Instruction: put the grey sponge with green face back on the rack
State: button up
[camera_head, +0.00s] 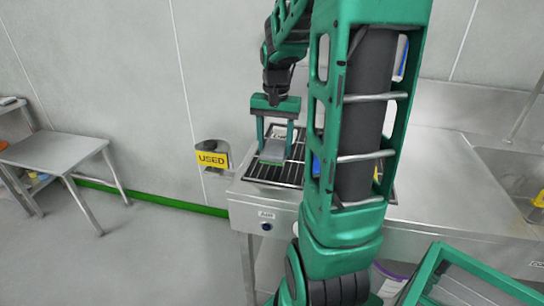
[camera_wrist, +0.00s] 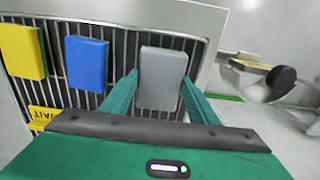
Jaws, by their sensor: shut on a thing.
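The grey sponge (camera_wrist: 161,80) is between the two green fingers of my gripper (camera_head: 276,140), which is shut on it. In the head view the sponge (camera_head: 272,152) shows a grey top with a thin green lower edge; most of its green face is hidden. The rack (camera_head: 258,168) is a grid of dark bars on the steel counter, and it also shows in the wrist view (camera_wrist: 124,55). The sponge is over the rack's left end in the head view. I cannot tell whether it touches the bars.
A blue sponge (camera_wrist: 87,63) and a yellow sponge (camera_wrist: 22,52) lie on the rack beside the grey one. A yellow WAIT sign (camera_wrist: 43,118) is near them. A holder with a yellow USED sign (camera_head: 212,160) is left of the counter. A sink (camera_head: 515,178) is right.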

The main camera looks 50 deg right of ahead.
aim_at(275, 147)
jog(key=shift+d+f, duration=0.15)
jog(key=shift+f, duration=1.95)
jog(key=o, duration=1.1)
notch_tip(275, 147, up, 12)
jog(key=shift+s+f, duration=0.1)
jog(key=s+a+f+n, duration=0.1)
jog(key=s+a+f, duration=0.1)
jog(key=s, duration=0.3)
jog(key=s+a+f+n, duration=0.2)
jog(key=s+a+f, duration=0.1)
jog(key=s+a, duration=0.2)
jog(key=s+a+f+n, duration=0.2)
jog(key=s+a+f, duration=0.1)
jog(key=s, duration=0.3)
jog(key=shift+s+a, duration=0.35)
jog(key=shift+a, duration=0.2)
